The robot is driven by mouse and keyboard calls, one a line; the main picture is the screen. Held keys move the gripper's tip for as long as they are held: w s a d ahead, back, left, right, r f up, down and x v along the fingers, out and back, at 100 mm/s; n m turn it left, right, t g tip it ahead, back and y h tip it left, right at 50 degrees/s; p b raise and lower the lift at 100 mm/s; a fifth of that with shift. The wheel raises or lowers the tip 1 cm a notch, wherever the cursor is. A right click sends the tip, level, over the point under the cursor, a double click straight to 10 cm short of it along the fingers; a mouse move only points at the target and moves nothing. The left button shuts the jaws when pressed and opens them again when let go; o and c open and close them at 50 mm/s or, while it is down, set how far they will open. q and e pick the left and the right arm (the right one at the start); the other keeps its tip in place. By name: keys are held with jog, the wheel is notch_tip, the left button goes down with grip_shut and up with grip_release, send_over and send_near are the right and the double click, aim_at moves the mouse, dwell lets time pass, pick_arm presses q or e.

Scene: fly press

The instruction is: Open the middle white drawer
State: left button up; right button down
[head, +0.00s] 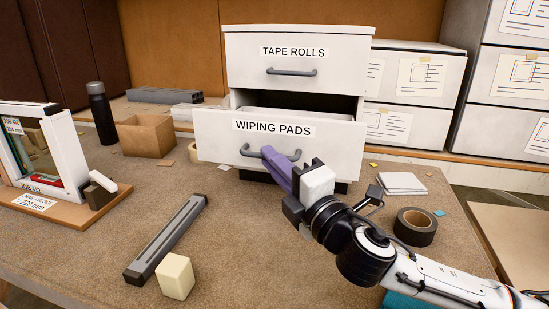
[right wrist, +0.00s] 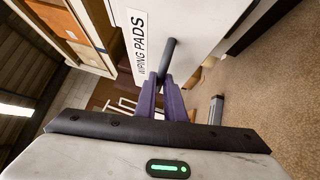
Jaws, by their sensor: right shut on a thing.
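The white drawer labelled WIPING PADS (head: 215,140) stands pulled out from its cabinet, below the drawer labelled TAPE ROLLS (head: 340,58), which is closed. A dark gap and part of the open drawer's inside show above its front. In the right wrist view the fingers (right wrist: 163,86) close around this handle (right wrist: 169,52). The drawer's contents are not clear. My left gripper is not in view.
A grey metal bar (head: 168,238) and a cream block (head: 175,277) lie on the bench in front. A black tape roll (head: 415,227) and white sheets (head: 402,183) lie right of my arm. A cardboard box (head: 146,136) and black bottle (head: 101,115) stand at left.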

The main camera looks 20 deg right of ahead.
jog(key=shift+d, duration=0.1)
jog(key=c, duration=1.8)
grip_release()
jog(key=shift+c, duration=0.2)
jog(key=v, duration=1)
jog(key=shift+s, duration=0.1)
